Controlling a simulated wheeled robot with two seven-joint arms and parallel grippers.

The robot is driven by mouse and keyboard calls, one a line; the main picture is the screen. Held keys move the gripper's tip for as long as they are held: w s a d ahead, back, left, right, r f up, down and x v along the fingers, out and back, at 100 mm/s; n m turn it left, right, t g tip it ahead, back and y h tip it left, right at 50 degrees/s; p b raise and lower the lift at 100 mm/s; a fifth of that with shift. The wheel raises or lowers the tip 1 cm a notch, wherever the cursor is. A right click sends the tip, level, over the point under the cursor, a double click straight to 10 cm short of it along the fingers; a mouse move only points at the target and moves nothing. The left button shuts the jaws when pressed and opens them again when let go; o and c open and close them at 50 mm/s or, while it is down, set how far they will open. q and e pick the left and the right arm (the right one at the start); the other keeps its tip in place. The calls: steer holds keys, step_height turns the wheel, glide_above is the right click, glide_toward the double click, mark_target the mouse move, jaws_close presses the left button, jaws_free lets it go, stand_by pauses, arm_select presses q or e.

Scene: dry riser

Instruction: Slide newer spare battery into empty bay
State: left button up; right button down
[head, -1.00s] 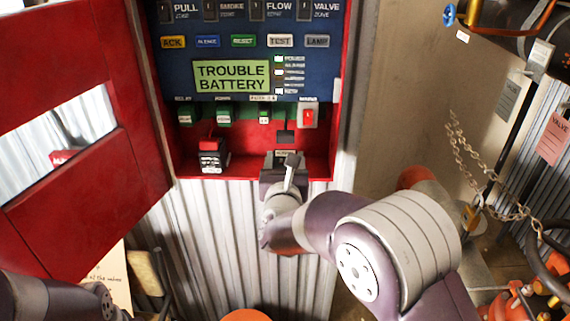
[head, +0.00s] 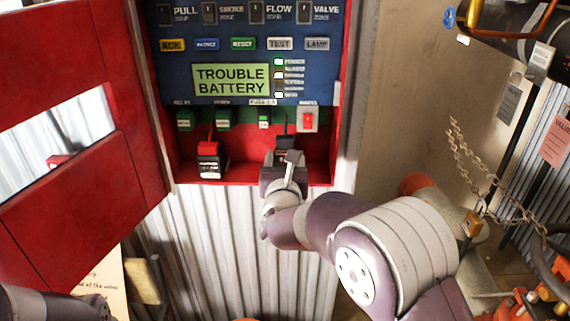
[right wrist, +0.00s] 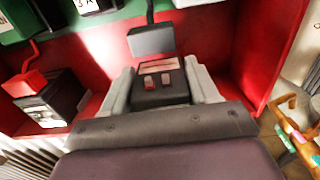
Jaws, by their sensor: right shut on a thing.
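My right gripper (head: 283,160) is shut on a dark battery (right wrist: 160,90) inside the lower right of the red cabinet (head: 325,165). In the right wrist view its two pale fingers (right wrist: 160,88) flank the battery, which has a pale label and two small terminals on top. A black connector (right wrist: 152,40) on a cable hangs just behind and above the battery. Another battery (head: 211,168) with a red connector on top stands at the cabinet's left; it also shows in the right wrist view (right wrist: 48,105). The bay floor under the held battery is mostly hidden. My left gripper is out of view.
The panel's display (head: 231,79) reads "TROUBLE BATTERY". A green board (head: 245,118) with small modules and a red switch (head: 308,119) sits above. The red cabinet door (head: 110,130) stands open at left. A chain and padlock (head: 475,222) hang at right.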

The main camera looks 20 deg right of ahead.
mark_target(285, 150)
steer(key=shift+b+x, duration=1.05)
steer(key=shift+x, duration=0.55)
steer(key=shift+c, duration=1)
jaws_free()
steer(key=shift+r, duration=0.15)
steer(key=shift+f, duration=0.2)
steer(key=shift+s+a, duration=0.1)
steer(key=shift+s, duration=0.2)
steer(key=v, duration=1.2)
steer(key=shift+r+b, duration=0.2)
steer(key=shift+b, duration=0.25)
